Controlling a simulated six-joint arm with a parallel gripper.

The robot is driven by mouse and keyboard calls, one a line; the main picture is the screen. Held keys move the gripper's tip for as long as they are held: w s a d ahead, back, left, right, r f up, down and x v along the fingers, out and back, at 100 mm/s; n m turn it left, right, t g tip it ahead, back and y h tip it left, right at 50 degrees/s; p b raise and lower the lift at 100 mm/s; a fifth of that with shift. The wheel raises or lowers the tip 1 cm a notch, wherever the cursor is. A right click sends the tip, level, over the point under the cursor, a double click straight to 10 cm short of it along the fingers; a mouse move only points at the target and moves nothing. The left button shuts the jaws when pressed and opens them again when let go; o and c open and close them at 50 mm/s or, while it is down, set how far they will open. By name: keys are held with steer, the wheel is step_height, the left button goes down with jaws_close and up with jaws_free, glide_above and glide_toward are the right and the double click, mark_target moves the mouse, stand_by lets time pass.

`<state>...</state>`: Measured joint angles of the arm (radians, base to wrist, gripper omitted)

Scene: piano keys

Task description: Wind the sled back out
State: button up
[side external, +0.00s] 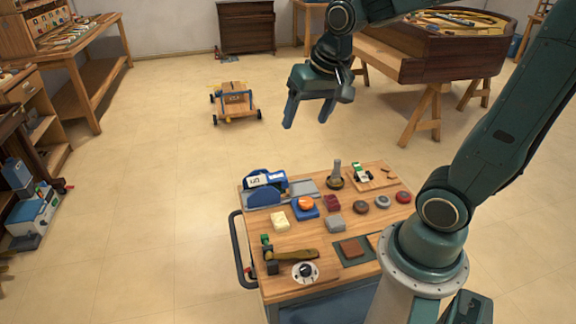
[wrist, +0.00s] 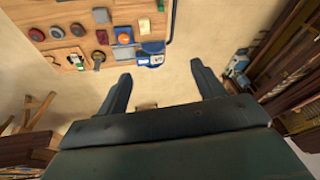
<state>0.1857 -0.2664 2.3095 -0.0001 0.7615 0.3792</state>
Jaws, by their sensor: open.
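My gripper (side external: 307,121) hangs in the air above and behind the workbench, jaws apart and empty. In the wrist view its two fingers (wrist: 161,73) are spread, with only floor between them. A blue machine (side external: 264,191) with white labels stands at the back left corner of the bench, beside a flat grey plate (side external: 303,188). It also shows in the wrist view (wrist: 150,57), beyond the fingertips. I cannot tell which part is the sled or make out a crank. A round white dial with a dark centre (side external: 305,271) lies at the bench front.
The wooden bench (side external: 296,240) holds an orange dome on a blue base (side external: 306,205), several small blocks and discs, and an upright metal post (side external: 336,175). A wheeled wooden cart (side external: 236,102) stands on the open floor. A piano body on trestles (side external: 430,50) is at the back right.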

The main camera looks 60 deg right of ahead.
steer(key=w+d+f+m+g, duration=0.1)
steer(key=w+d+f+m, duration=0.3)
steer(key=w+d+f, duration=0.2)
steer(key=m+g, duration=0.3)
steer(key=m, duration=0.7)
glide_above(306, 201)
step_height(306, 201, down, 22)
steer(key=shift+d+f+y, duration=0.1)
steer(key=shift+f+y, duration=0.3)
steer(key=shift+f, duration=0.05)
steer(key=shift+f, duration=0.1)
steer(key=shift+f, duration=6.8)
